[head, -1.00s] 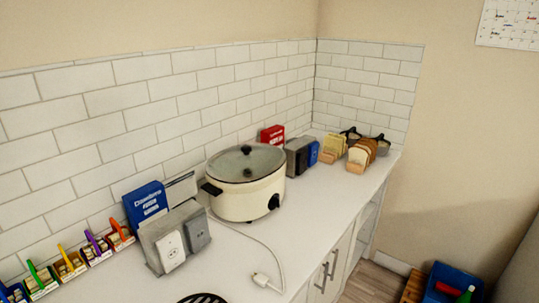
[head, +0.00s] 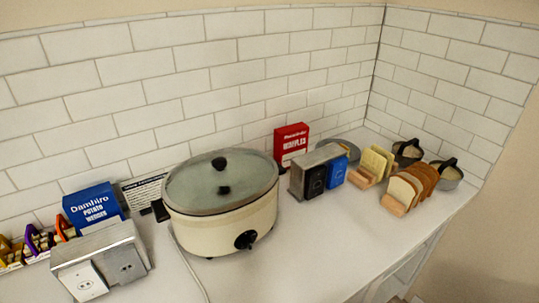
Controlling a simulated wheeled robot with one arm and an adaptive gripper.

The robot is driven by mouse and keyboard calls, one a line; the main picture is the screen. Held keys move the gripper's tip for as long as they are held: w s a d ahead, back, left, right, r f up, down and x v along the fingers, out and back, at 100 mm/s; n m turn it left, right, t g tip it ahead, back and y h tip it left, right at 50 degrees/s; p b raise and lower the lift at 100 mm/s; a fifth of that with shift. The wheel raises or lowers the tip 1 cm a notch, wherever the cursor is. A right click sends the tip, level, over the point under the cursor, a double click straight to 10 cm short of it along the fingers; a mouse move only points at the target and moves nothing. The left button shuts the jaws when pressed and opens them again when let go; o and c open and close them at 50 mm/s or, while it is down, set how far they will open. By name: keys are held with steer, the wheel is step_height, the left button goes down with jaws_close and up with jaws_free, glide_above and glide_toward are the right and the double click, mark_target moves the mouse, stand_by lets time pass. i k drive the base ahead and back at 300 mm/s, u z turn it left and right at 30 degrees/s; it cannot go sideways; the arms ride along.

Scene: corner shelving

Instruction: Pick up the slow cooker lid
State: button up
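The slow cooker (head: 222,222) is a cream oval pot with a black knob on its front. It stands on the white counter near the tiled wall. Its lid (head: 190,183) is grey translucent glass with a dark rim and a black handle (head: 219,163) on top. A second dark spot shows on the glass below the handle and may be its reflection. The lid sits on the cooker. My gripper is not in view.
A metal outlet box (head: 100,262) and a blue box (head: 92,206) stand left of the cooker. The counter front (head: 310,250) is clear.

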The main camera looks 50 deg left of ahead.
mark_target(219, 181)
steer(key=i, duration=0.8)
steer(key=u, duration=3.7)
steer(key=i, duration=0.5)
steer(key=z, duration=0.05)
